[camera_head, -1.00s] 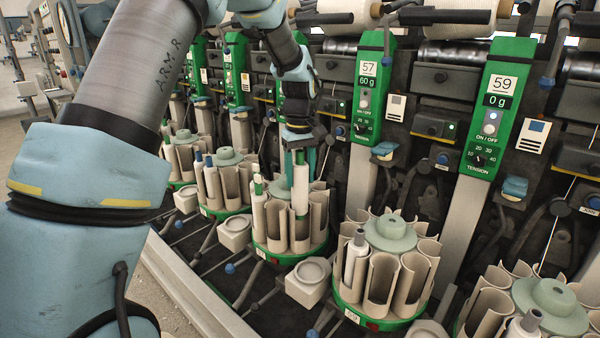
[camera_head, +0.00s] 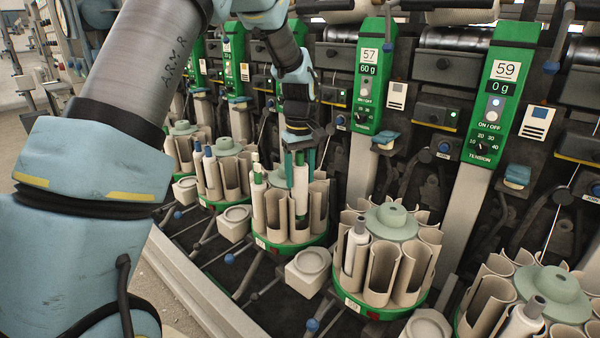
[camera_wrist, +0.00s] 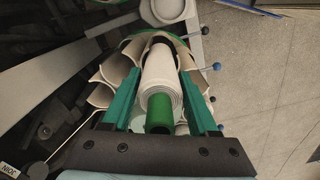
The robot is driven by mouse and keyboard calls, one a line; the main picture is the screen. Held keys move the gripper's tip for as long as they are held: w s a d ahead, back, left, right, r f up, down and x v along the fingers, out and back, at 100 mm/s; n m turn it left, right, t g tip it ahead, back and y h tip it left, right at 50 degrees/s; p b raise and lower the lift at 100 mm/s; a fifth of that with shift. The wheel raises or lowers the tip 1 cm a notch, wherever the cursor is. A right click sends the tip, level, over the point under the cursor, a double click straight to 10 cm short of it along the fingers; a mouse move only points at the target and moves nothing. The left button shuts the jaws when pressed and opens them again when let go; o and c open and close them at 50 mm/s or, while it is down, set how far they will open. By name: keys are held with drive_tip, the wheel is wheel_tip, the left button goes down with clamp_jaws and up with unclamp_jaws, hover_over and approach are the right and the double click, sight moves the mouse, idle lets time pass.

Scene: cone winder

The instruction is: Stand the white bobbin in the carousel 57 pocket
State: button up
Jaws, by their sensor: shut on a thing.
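The carousel below the 57 sign, which I take as carousel 57 (camera_head: 318,215), is a ring of beige open-sided pockets on a green base. My gripper (camera_head: 300,168) is over its front, pointing down, with green fingers shut on the white bobbin (camera_head: 300,190). The bobbin is upright, its lower part among the front pockets; I cannot tell whether it touches the pocket floor. In the wrist view, the bobbin (camera_wrist: 162,80) lies between the fingers (camera_wrist: 165,105), its green tube end towards the camera. Another white bobbin with a green tip (camera_head: 258,195) stands in a pocket left of it.
The 57 sign (camera_head: 371,62) is on a green panel behind. A neighbouring carousel (camera_head: 385,275) at right holds a white bobbin (camera_head: 355,247). Another carousel (camera_head: 225,175) stands at left. A beige block (camera_head: 308,270) and rods with blue knobs lie in front.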

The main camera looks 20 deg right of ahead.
sight(299, 152)
drive_tip(key=shift+f, duration=0.6)
drive_tip(key=shift+f+b, duration=0.7)
drive_tip(key=shift+f, duration=0.3)
drive_tip(key=o, duration=1.3)
drive_tip(key=shift+r, duration=0.15)
wheel_tip(299, 152, up, 11)
drive_tip(key=shift+f+b, duration=0.2)
drive_tip(key=shift+b, duration=0.5)
drive_tip(key=shift+a, duration=0.1)
